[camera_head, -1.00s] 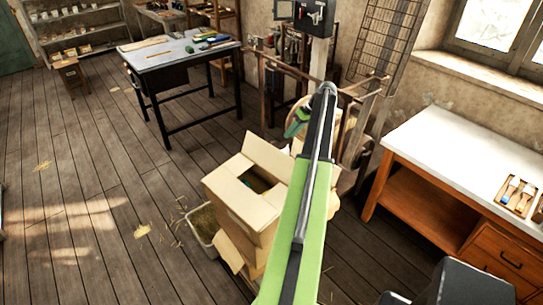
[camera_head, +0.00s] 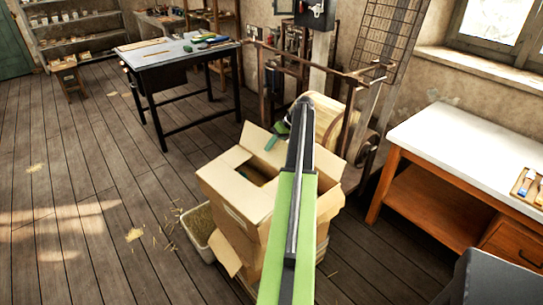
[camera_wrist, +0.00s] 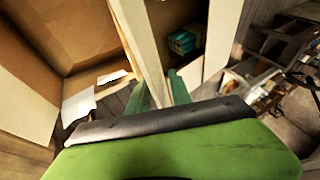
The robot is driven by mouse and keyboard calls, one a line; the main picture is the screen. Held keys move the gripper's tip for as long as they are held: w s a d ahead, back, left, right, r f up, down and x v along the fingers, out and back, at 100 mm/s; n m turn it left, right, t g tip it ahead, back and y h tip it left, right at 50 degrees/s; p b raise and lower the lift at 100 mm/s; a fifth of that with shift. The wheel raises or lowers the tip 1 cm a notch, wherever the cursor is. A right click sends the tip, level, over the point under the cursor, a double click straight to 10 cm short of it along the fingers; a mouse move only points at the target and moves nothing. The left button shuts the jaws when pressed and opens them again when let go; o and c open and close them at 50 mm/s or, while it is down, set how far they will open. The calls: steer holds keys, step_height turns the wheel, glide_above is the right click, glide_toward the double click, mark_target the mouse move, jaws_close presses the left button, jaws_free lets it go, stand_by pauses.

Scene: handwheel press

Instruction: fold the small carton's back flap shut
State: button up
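The small brown carton (camera_head: 222,203) stands left of my arm in the head view, its top partly open. Its back flap (camera_head: 262,141) stands raised at the far side. My gripper (camera_head: 276,137) is beside that flap, at its right end. In the wrist view my green fingers (camera_wrist: 160,93) are apart, with a pale cardboard panel (camera_wrist: 146,45) running down between or just behind them; I cannot tell whether they touch it. A teal item (camera_wrist: 182,42) shows beside the panel. My arm hides part of the carton's right side.
More cardboard is under the carton, with a straw-filled bin (camera_head: 199,228) at its left. A white-topped workbench (camera_head: 450,150) stands right, a dark-legged table (camera_head: 165,55) at the back left. A round wooden drum (camera_head: 330,113) and metal frame are behind the gripper.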

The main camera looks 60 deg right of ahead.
steer(key=shift+w+a+f, duration=0.1)
steer(key=shift+w+f, duration=0.1)
steer(key=shift+f, duration=0.2)
steer(key=shift+r, duration=0.1)
jaws_close()
stand_by(1.0)
